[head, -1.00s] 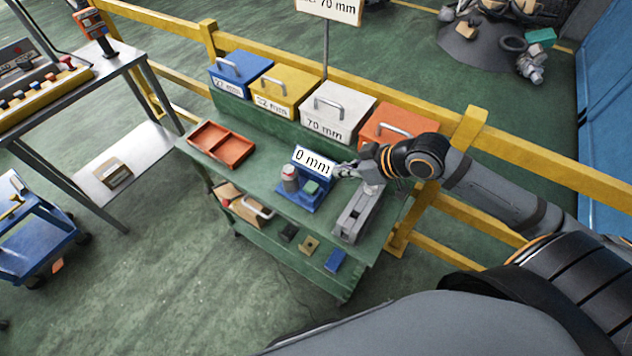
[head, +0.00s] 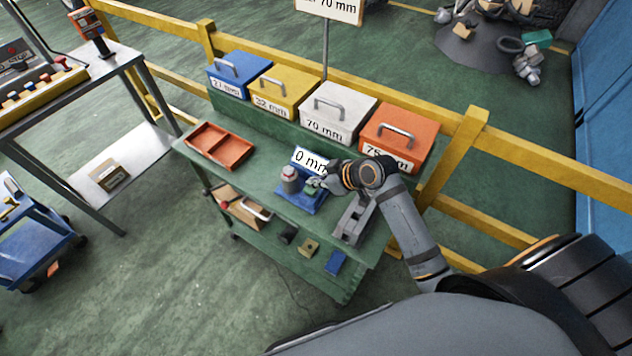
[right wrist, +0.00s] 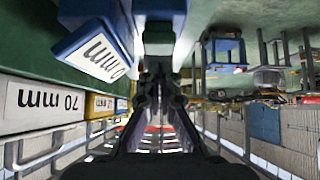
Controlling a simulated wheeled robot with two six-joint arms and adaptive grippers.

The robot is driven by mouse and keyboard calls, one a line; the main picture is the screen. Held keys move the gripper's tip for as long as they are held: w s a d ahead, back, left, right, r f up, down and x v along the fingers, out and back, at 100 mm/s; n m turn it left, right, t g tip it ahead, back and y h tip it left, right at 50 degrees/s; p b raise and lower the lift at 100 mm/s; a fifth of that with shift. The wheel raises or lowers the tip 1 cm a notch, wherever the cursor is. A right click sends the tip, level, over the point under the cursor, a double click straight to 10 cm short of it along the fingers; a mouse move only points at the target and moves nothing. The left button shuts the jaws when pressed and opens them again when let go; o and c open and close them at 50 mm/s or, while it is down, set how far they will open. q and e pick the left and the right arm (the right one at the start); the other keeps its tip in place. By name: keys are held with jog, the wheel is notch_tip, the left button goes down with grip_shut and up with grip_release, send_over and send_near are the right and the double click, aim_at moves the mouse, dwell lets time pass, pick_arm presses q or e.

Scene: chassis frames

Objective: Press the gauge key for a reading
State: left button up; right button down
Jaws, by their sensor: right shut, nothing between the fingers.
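The blue gauge (head: 297,201) stands on the green bench, its display (head: 309,161) reading "0 mm". A grey cylindrical part with a reddish top (head: 290,181) stands on the gauge's left side. The green key (head: 312,191) is on its right side, partly covered by my right gripper (head: 317,183). The right gripper is shut and empty, its tips at or just above the key; I cannot tell whether they touch. In the right wrist view the fingers (right wrist: 163,78) point away from the camera, and the tilted display (right wrist: 98,52) is at upper left. My left gripper is out of view.
Blue (head: 238,74), yellow (head: 284,92), white (head: 338,113) and orange (head: 396,137) labelled boxes line the bench's back. An orange tray (head: 219,146) lies left of the gauge. A grey channel-shaped block (head: 352,222) lies right. A yellow rail (head: 500,158) runs behind.

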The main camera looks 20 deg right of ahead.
jog(key=shift+f, duration=0.6)
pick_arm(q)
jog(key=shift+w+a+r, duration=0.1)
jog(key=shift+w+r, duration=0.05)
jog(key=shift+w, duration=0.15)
pick_arm(e)
jog(key=shift+f, duration=0.1)
